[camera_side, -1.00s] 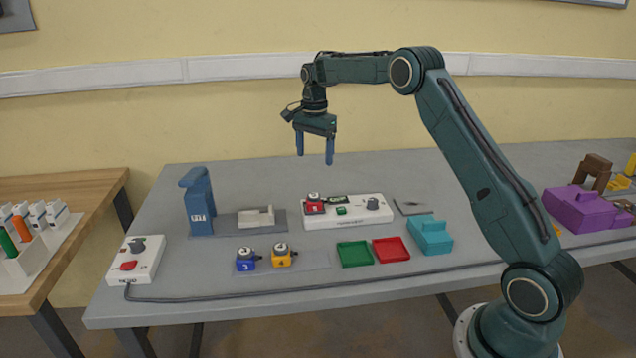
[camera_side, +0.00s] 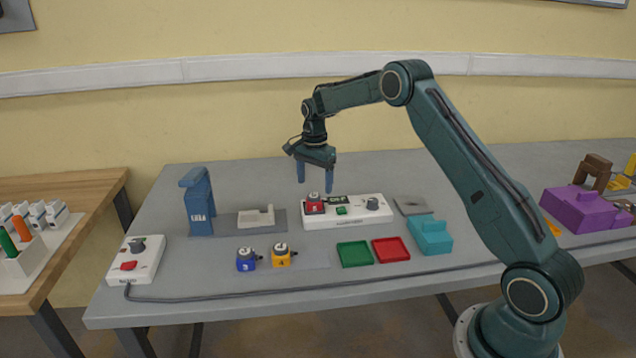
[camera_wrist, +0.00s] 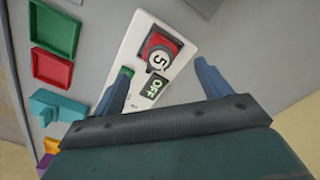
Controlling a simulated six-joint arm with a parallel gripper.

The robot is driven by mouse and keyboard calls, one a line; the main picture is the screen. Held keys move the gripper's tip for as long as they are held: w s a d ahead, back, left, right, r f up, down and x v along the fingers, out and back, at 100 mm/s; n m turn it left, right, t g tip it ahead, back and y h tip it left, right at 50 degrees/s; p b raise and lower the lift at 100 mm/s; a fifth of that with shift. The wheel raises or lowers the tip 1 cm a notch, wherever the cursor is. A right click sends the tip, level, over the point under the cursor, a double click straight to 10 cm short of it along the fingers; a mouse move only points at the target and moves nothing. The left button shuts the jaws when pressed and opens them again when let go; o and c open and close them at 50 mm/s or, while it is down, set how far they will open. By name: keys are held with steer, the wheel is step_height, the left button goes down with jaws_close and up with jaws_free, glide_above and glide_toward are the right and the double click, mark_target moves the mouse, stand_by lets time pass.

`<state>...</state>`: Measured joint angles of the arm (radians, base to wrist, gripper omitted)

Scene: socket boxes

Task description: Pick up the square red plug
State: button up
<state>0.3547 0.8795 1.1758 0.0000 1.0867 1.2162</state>
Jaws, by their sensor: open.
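The square red plug (camera_side: 314,206) sits on the left end of a white socket box (camera_side: 357,219). It has a round light knob on top. In the wrist view the red plug (camera_wrist: 159,53) shows a "5" mark, beside a display (camera_wrist: 153,88) that reads "OFF". My gripper (camera_side: 315,188) points down above the plug, with clear space between the fingertips and the plug. In the wrist view my gripper (camera_wrist: 162,72) is open and empty, with a finger to each side of the plug's line. The far side of the plug is hidden.
A blue plug (camera_side: 247,260) and a yellow plug (camera_side: 282,256) stand in front. Green (camera_side: 355,253) and red (camera_side: 391,250) trays and a teal block (camera_side: 431,236) lie to the right. A blue upright stand (camera_side: 199,202) is at left. A cable runs along the front edge.

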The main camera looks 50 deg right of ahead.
mark_target(315, 194)
steer(key=shift+f, duration=2.65)
steer(key=c, duration=1.1)
steer(key=shift+r, duration=0.1)
steer(key=shift+c, duration=0.2)
steer(key=shift+r, duration=0.15)
step_height(315, 194, up, 20)
steer(key=shift+f, duration=0.25)
